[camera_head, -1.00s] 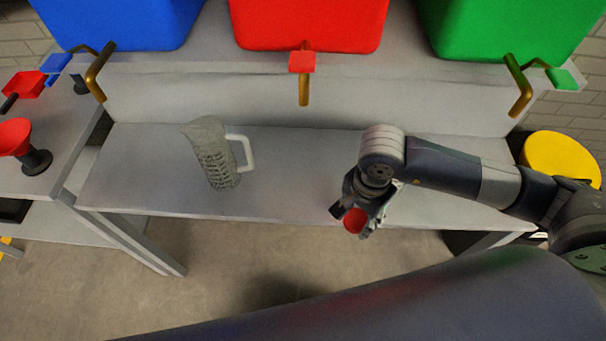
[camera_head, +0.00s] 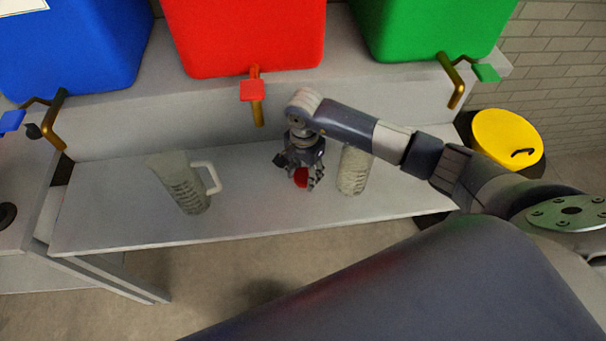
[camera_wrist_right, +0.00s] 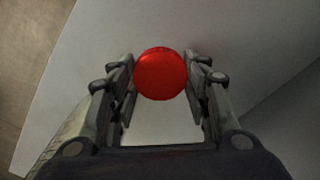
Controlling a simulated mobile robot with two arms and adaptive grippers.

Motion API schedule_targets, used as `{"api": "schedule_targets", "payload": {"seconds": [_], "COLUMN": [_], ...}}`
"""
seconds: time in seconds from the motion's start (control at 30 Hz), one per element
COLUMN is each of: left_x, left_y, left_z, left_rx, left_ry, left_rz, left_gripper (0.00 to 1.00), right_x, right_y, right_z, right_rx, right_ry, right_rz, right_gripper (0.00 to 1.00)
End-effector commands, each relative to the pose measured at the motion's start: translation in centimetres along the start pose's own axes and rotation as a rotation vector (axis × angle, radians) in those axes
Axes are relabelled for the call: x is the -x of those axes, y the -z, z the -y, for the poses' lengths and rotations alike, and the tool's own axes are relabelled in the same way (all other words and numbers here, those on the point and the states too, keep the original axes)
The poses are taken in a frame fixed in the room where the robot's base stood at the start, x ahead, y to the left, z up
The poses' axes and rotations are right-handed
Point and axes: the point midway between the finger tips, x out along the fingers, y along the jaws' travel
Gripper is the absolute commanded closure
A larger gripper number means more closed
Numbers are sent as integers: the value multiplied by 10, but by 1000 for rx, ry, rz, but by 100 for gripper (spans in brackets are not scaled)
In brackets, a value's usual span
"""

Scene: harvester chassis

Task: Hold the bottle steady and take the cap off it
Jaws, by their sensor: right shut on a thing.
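My right gripper (camera_head: 299,178) is over the grey bench, shut on a round red cap (camera_wrist_right: 160,74). In the right wrist view the cap sits between the two fingers. It also shows as a small red piece in the head view (camera_head: 300,177). A grey, see-through ribbed container (camera_head: 354,172), perhaps the bottle, stands on the bench just right of the gripper and apart from it. My right arm hides its top, so I cannot tell whether it is open. My left gripper is not in view.
A clear jug with a white handle (camera_head: 182,182) stands on the grey bench (camera_head: 250,215) to the left. Blue (camera_head: 75,45), red (camera_head: 245,35) and green (camera_head: 435,25) tanks with taps stand behind. A yellow-lidded bin (camera_head: 506,137) is at right.

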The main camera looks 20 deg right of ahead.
Motion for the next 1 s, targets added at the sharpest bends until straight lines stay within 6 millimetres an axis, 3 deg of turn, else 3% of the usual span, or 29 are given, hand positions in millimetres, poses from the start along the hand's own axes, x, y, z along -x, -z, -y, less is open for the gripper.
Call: {"api": "schedule_targets", "payload": {"seconds": [0.13, 0.4, 0.8, 0.83, 0.9, 1.0], "left_x": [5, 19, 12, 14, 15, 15], "left_y": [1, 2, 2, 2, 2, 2], "left_z": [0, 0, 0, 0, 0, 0], "left_rx": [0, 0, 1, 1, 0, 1], "left_ry": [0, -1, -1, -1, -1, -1], "left_rz": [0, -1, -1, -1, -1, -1], "left_gripper": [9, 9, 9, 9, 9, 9], "right_x": [-1, -34, -41, -39, -39, -39], "right_y": [4, 3, 4, 4, 4, 4], "right_z": [8, 6, 7, 7, 7, 7], "right_rx": [0, 0, 1, 1, 1, 1], "right_ry": [-2, -1, 1, 1, 0, 0], "right_rz": [2, 2, 0, 1, 1, 1], "right_gripper": [85, 85, 85, 49, 36, 36]}}
